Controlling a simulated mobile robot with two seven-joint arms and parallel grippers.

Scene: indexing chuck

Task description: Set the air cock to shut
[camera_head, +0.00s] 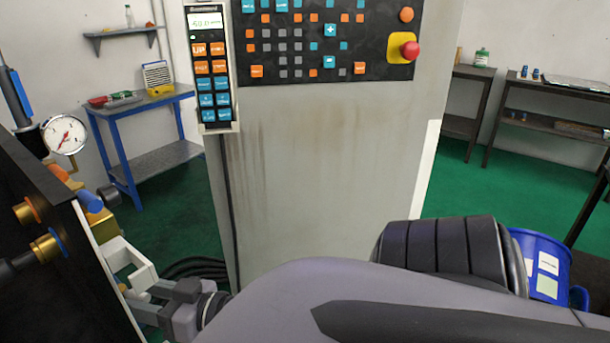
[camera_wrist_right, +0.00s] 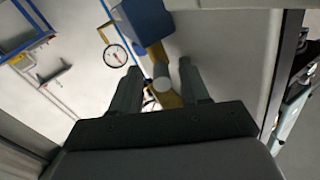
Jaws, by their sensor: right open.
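My right gripper (camera_head: 122,264) is at the lower left of the head view, beside the dark panel edge. In the right wrist view, my right gripper (camera_wrist_right: 158,72) is open. A yellow fitting with a pale round end (camera_wrist_right: 162,84) shows between its fingers, possibly the air cock; I cannot tell whether they touch it. In the head view a brass-coloured fitting (camera_head: 103,226) sits just above the gripper, near a blue cylinder (camera_head: 89,200) and a black knob (camera_head: 108,195). The cock's setting cannot be read. My left gripper is not in view.
A round white gauge (camera_head: 65,135) stands above the fittings. Brass ports (camera_head: 46,246) stick out of the dark panel. A grey cabinet with a control panel (camera_head: 330,45) stands ahead. A blue bin (camera_head: 540,262) is at right, behind my arm. Green floor lies open beyond.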

